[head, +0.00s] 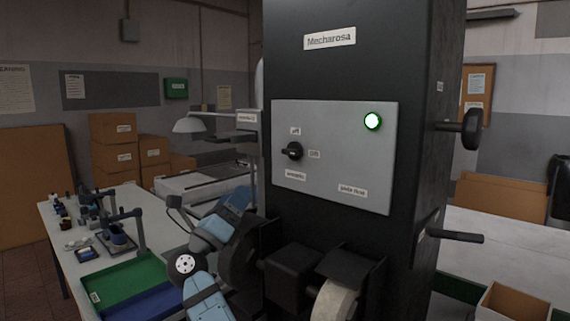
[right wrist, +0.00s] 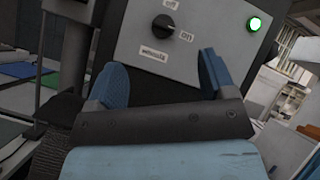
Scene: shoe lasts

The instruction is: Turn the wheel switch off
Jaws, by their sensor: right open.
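The wheel switch (head: 292,151) is a black round knob on a light grey panel (head: 335,190) of a tall black machine. Labels reading "off" above and "ON" to the right surround it, with a third label below. Its pale mark seems to face "ON". A green lamp (head: 373,121) glows at the panel's upper right. In the right wrist view the knob (right wrist: 164,24) shows beyond and between my blue fingers. My right gripper (head: 226,214) is open and empty, below and left of the knob, apart from it. My left gripper is not in view.
Black machine parts with a pale wheel (head: 334,300) jut out below the panel. Handles (head: 462,128) stick out on the machine's right side. A table (head: 62,236) with tools and green and blue trays stands at left. Cardboard boxes (head: 112,140) are stacked behind. The space before the panel looks clear.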

